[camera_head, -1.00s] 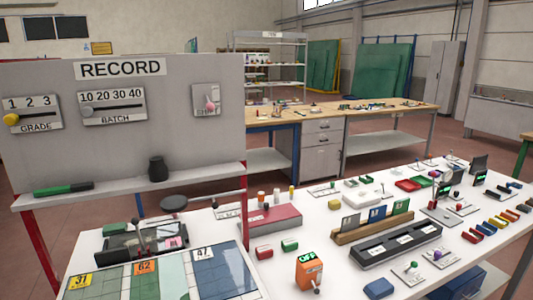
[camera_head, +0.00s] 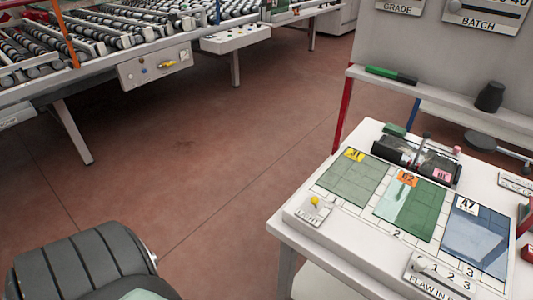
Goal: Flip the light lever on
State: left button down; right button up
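The light lever (camera_head: 315,201) is a small lever with a yellow knob. It stands on a pale plate labelled LIGHT (camera_head: 306,216) at the near left corner of the white table (camera_head: 345,262). The knob points up; I cannot tell from this view whether it is on or off. Nothing touches the lever. Neither of my grippers shows in the head view.
A labelled selector plate (camera_head: 440,275) sits at the front edge. A roller conveyor (camera_head: 110,45) stands at the back left. The red floor between is clear.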

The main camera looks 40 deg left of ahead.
aim_at(314, 201)
jog(key=u, duration=0.9)
